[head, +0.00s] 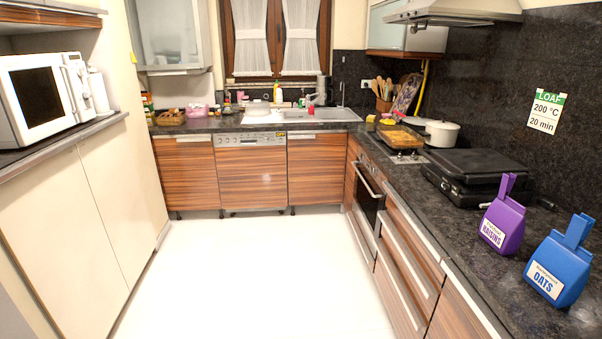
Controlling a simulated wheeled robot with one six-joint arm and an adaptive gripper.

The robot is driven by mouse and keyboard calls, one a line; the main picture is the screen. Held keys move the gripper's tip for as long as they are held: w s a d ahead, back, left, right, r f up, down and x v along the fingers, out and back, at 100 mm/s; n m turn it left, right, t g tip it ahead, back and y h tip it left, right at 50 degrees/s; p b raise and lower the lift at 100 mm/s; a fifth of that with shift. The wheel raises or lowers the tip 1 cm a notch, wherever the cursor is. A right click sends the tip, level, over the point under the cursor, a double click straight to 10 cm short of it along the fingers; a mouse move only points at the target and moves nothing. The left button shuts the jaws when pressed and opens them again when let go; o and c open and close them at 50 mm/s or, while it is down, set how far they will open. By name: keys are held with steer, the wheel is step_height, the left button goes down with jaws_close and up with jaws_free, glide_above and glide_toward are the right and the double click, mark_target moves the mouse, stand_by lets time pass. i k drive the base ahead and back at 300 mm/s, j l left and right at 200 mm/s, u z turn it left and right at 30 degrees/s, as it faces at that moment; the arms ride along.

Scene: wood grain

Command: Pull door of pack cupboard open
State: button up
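No cupboard in the head view is labelled as the pack cupboard, so I cannot tell which one it is. Two tall cream doors (112,205) stand shut below the microwave shelf on the left. A wood-grain front (458,312) with a metal strip along its top is shut at the lower right, partly cut off by the picture edge. Above it on the dark counter stand a purple raisins pack (503,222) and a blue oats pack (561,265). Wood-grain doors (187,172) at the back are also shut. My gripper is not in view.
The white floor (240,280) between the two sides is clear. A white microwave (40,97) sits on the left shelf. A black grill (465,175), a white pot (441,133) and an oven (368,195) line the right side. A sink (300,114) is at the back.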

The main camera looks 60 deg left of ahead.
mark_target(104, 150)
steer(key=u, duration=2.8)
steer(key=i+l, duration=0.2)
steer(key=i, duration=0.35)
steer(key=i+l, duration=0.2)
steer(key=i, duration=0.3)
steer(key=i+l, duration=0.2)
steer(key=i, duration=0.35)
steer(key=i+l, duration=0.2)
steer(key=i, duration=0.35)
steer(key=i+l, duration=0.2)
steer(key=i, duration=0.3)
steer(key=i+l, duration=0.2)
steer(key=i, duration=0.35)
steer(key=u, duration=0.05)
